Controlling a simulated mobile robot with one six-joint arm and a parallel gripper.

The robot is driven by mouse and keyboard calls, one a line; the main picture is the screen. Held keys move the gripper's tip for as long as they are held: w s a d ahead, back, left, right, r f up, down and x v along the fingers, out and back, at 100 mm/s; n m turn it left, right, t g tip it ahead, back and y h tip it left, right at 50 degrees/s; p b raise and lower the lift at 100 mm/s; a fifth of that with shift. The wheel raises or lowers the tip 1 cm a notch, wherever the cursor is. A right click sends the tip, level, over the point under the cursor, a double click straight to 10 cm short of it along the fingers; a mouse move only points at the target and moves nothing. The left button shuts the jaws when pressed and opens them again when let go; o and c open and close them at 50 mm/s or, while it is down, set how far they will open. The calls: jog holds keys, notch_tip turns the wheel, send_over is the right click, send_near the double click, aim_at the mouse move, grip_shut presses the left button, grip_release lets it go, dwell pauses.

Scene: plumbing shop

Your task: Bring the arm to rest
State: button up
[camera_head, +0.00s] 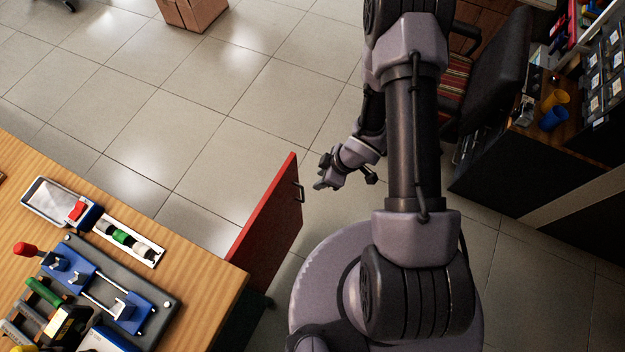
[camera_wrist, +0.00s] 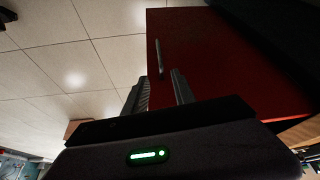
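My arm is bent over the floor beside the workbench. My gripper (camera_head: 321,174) hangs low in the head view, just right of an open red cabinet door (camera_head: 268,225). In the wrist view the two dark fingers of my gripper (camera_wrist: 162,92) stand apart with nothing visible between them. The red door (camera_wrist: 220,60) fills the right of that view, and its metal handle (camera_wrist: 159,57) shows just beyond the fingers. In the head view a small gap shows between the gripper and the door handle (camera_head: 299,191); contact is not visible.
The wooden workbench (camera_head: 200,290) at lower left holds a blue clamp fixture (camera_head: 95,290) and a tray with a green part (camera_head: 128,240). A black chair (camera_head: 490,75) and a counter with cups (camera_head: 553,110) stand at right. A cardboard box (camera_head: 192,12) lies far back. Tiled floor left is clear.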

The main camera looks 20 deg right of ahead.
jog(key=shift+s+d+r, duration=0.15)
jog(key=shift+d+r, duration=0.1)
jog(key=shift+r, duration=0.4)
